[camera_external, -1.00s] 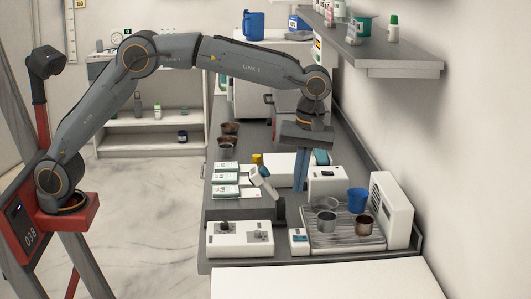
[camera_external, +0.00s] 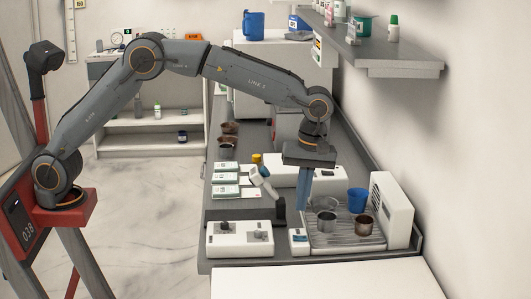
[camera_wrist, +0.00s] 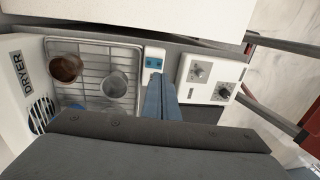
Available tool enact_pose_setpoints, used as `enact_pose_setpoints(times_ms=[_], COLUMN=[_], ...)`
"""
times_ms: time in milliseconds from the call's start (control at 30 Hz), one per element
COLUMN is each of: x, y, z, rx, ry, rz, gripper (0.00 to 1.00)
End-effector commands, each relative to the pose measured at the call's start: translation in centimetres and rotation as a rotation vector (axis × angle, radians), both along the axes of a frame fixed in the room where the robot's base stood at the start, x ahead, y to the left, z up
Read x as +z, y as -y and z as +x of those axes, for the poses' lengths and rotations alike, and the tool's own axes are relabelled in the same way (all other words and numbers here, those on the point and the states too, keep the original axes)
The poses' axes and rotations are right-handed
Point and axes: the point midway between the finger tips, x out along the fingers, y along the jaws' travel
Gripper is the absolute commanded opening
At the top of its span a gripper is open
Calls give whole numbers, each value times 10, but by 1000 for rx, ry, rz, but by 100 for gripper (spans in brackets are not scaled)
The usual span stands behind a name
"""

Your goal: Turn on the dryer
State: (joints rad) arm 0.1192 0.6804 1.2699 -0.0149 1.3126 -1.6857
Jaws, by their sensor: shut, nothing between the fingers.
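The dryer (camera_external: 400,205) is a white box with a vented front at the right end of the bench. Its lettered face (camera_wrist: 22,70) shows at the left of the wrist view. A small white box with a blue-grey patch (camera_external: 299,245) sits at the rack's front left corner, and it shows at the top centre of the wrist view (camera_wrist: 154,54). Whether it is the dryer's switch is not clear. My gripper (camera_external: 302,209) points down with its blue fingers together and empty. In the external view the fingertips appear just above this box; contact cannot be told.
A white control box with knobs (camera_external: 240,240) stands left of the small box. A shelf (camera_external: 400,60) overhangs the bench at upper right.

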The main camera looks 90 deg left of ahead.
Motion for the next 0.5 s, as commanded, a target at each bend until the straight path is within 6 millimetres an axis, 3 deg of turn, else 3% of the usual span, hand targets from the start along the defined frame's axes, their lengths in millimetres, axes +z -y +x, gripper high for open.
enact_pose_setpoints(times_ms=[200, 500], x=[-41, -75], y=[0, 0], z=[-7, -10], rx=[0, 0], ry=[-4, -1], rz=[0, 0], gripper=[0, 0])
